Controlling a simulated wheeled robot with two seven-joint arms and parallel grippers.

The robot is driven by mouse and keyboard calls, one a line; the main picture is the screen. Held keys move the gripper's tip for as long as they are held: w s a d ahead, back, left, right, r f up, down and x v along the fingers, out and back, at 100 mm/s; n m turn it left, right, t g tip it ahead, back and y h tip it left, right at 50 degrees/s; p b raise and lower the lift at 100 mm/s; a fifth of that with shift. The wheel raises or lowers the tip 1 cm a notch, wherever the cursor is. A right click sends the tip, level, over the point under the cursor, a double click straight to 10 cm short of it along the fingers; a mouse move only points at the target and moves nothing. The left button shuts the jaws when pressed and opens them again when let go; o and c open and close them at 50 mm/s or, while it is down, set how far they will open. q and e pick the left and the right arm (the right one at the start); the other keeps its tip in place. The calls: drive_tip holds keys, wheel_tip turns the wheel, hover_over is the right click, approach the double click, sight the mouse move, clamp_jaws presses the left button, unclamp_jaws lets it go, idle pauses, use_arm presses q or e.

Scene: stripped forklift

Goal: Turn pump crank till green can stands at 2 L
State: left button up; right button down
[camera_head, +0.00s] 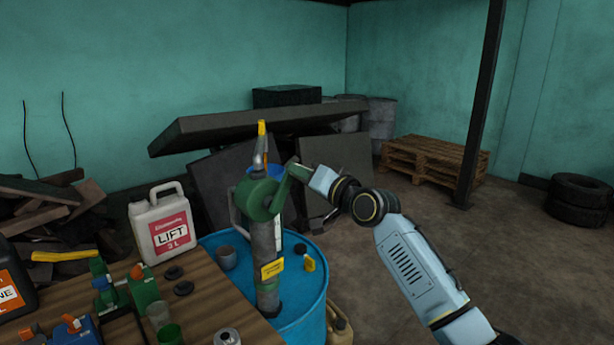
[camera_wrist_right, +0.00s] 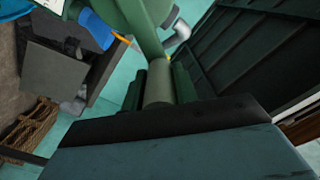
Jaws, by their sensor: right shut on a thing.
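The hand pump stands upright on the blue drum (camera_head: 312,300), with a green gear housing (camera_head: 257,198) on a grey tube. Its green crank arm (camera_head: 281,190) slants up and right from the housing. My right gripper (camera_head: 302,172) is shut on the crank's grip at the arm's upper end. In the right wrist view, the grey cylindrical grip (camera_wrist_right: 158,86) lies between the fingers, with the green crank arm (camera_wrist_right: 143,28) beyond it. I cannot make out a green can for certain or read any level. My left gripper is not in view.
A wooden bench (camera_head: 215,310) at lower left holds a white LIFT 3 L jug (camera_head: 163,226), green and blue tools with orange parts, and small cups. Dark slabs (camera_head: 255,122) lean behind the pump. Pallets (camera_head: 435,160) and tyres (camera_head: 580,197) stand right.

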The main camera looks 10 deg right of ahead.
drive_tip(key=c, duration=1.1)
unclamp_jaws()
drive_tip(key=shift+b+v, duration=0.9)
drive_tip(key=shift+v, duration=5.8)
